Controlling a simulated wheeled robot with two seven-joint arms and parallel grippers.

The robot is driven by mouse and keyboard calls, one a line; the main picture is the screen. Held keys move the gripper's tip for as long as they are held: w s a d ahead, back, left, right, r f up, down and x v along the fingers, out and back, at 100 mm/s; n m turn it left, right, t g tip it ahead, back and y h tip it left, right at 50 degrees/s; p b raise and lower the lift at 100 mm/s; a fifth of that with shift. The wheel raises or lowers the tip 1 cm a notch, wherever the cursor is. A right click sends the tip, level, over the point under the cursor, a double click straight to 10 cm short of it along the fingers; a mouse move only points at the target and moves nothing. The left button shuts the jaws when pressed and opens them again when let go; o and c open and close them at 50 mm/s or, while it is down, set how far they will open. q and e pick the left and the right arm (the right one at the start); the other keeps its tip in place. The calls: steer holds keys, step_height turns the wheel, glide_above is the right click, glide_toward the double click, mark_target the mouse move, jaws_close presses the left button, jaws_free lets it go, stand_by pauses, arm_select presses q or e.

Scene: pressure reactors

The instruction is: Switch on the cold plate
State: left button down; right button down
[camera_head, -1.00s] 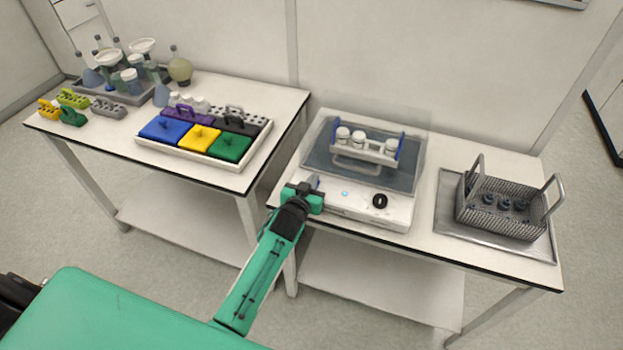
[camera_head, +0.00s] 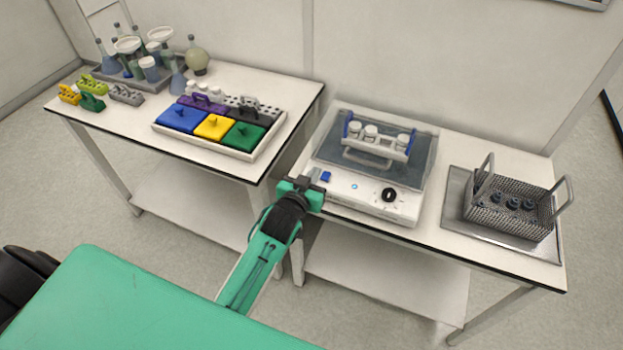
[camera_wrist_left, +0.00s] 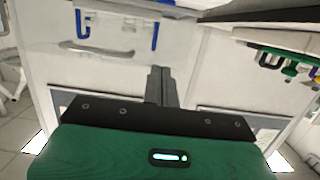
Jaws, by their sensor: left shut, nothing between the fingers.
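The cold plate (camera_head: 341,194) is a white box with a dark grey top on the right table. Its front panel has a blue switch (camera_head: 326,176) at the left, a small blue light (camera_head: 354,186) in the middle and a black knob (camera_head: 389,194) at the right. My left gripper (camera_head: 314,176) is shut and empty, just left of the blue switch at the panel's left end. I cannot tell whether it touches the panel. Its closed fingers also show in the left wrist view (camera_wrist_left: 160,75). My right gripper is not in view.
A white rack with several capped vials (camera_head: 371,134) stands on the plate's top. To the right, a wire basket (camera_head: 510,207) sits on a metal tray (camera_head: 456,197). The left table holds a box with coloured lids (camera_head: 215,127) and glassware. A gap separates the tables.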

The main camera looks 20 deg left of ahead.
arm_select(q)
steer(key=shift+s+r, duration=0.3)
steer(key=shift+s, duration=0.4)
steer(key=s+f+g, duration=0.2)
steer(key=s+f, duration=0.3)
steer(key=f, duration=0.7)
steer(key=s+f+m+g, duration=0.1)
steer(key=s+f+g, duration=0.25)
steer(key=f, duration=0.85)
steer(key=s+f+g, duration=0.2)
steer(key=s+f, duration=0.3)
steer(key=f, duration=0.6)
steer(key=s+a+f+g, duration=0.2)
steer(key=s+f, duration=0.5)
steer(key=s, duration=0.5)
steer(key=s+a+f+g, duration=0.2)
steer(key=s+f, duration=0.5)
steer(key=s, duration=0.5)
steer(key=s+a+f+m+g, duration=0.1)
steer(key=s+a+f+g, duration=0.1)
steer(key=s+f, duration=0.5)
steer(key=s+g, duration=0.1)
steer(key=s, duration=0.4)
steer(key=shift+s+f+y, duration=0.25)
steer(key=shift+s+y, duration=0.05)
steer(key=shift+s, duration=0.05)
